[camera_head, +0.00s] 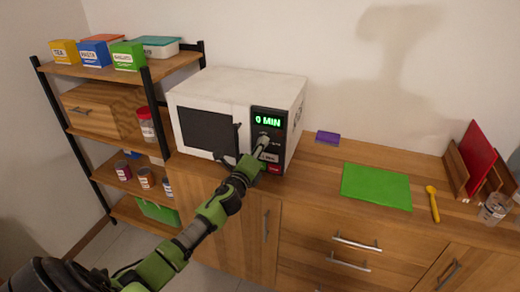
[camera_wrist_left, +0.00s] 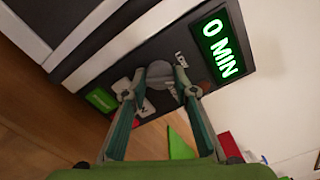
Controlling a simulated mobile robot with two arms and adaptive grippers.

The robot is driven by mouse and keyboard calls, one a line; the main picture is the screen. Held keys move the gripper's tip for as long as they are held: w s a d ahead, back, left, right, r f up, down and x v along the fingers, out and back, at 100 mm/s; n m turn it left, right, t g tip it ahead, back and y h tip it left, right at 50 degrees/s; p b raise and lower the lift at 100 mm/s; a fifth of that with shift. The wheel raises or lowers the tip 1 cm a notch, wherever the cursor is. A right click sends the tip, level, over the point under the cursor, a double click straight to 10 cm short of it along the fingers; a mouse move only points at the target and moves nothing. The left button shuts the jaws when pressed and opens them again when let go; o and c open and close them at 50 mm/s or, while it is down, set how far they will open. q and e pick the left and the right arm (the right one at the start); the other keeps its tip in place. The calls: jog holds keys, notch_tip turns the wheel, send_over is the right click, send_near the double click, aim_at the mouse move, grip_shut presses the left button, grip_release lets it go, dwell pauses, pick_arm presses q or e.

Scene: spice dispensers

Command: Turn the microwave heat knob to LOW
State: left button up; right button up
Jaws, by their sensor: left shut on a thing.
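The white microwave (camera_head: 235,85) stands on the wooden counter, with a dark control panel on its right side. Its green display (camera_head: 268,121) reads "0 MIN". The grey round heat knob (camera_wrist_left: 160,71) sits below the display, with a small label that seems to read LOW beside it. My left gripper (camera_head: 262,150) reaches the panel from the front. In the left wrist view its two fingers (camera_wrist_left: 154,80) are closed on either side of the knob. The knob's pointer direction cannot be made out. In the head view the gripper hides most of the knob. My right gripper is not in view.
A shelf (camera_head: 105,70) with boxes and jars stands left of the microwave. On the counter to the right are a purple block (camera_head: 327,138), a green board (camera_head: 376,187), a yellow spoon (camera_head: 433,204) and a glass jar (camera_head: 494,208).

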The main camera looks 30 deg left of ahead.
pick_arm(q)
jog(key=n, duration=0.5)
jog(key=shift+n, duration=0.4)
dwell(0.4)
jog(key=o, duration=1.1)
jog(key=v, duration=1.2)
